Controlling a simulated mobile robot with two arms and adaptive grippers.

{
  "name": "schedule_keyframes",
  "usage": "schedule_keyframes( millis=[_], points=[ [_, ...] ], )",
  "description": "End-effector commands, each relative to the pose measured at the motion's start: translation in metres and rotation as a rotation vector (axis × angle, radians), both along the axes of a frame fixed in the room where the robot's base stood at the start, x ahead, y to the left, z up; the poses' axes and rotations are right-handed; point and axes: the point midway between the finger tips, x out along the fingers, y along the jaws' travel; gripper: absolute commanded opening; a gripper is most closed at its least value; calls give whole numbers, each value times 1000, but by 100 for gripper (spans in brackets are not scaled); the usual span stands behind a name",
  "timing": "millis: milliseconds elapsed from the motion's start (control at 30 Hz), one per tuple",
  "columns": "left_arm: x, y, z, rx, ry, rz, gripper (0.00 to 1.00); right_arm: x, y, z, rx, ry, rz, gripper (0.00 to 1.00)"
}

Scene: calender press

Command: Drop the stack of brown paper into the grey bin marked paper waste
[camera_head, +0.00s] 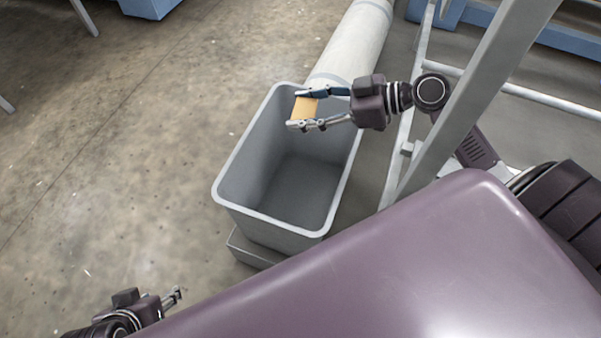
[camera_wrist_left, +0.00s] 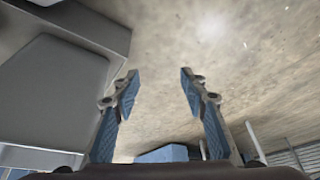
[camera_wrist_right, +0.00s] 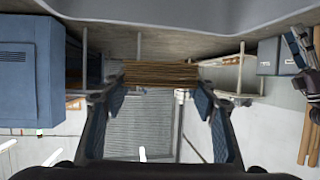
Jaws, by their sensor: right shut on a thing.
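The stack of brown paper (camera_head: 305,107) is held between the fingers of my right gripper (camera_head: 296,109), over the far end of the grey bin (camera_head: 268,230). In the right wrist view the stack (camera_wrist_right: 160,73) spans between the fingertips, its layered edge showing. The bin is open at the top, and the visible part of its inside looks empty. No marking is readable on it. My left gripper (camera_head: 174,297) is low at the lower left, away from the bin. Its fingers (camera_wrist_left: 160,80) stand apart with nothing between them in the left wrist view.
A large pale roll (camera_head: 352,48) lies behind the bin. A grey metal frame (camera_head: 478,88) stands right of the bin, close to my right arm. A blue object (camera_head: 150,8) is at the far left. The concrete floor (camera_head: 110,160) left of the bin is clear.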

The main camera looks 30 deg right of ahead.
Motion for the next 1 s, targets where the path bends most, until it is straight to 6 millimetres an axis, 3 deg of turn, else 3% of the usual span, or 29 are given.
schedule_keyframes(
  millis=[467,1000],
  points=[
    [65,-21,24,-59,-278,-22,40,0,0,-20,1,1,0,37],
    [124,-43,75,-131,-600,-46,40,0,0,-39,1,1,-1,37]
  ],
)
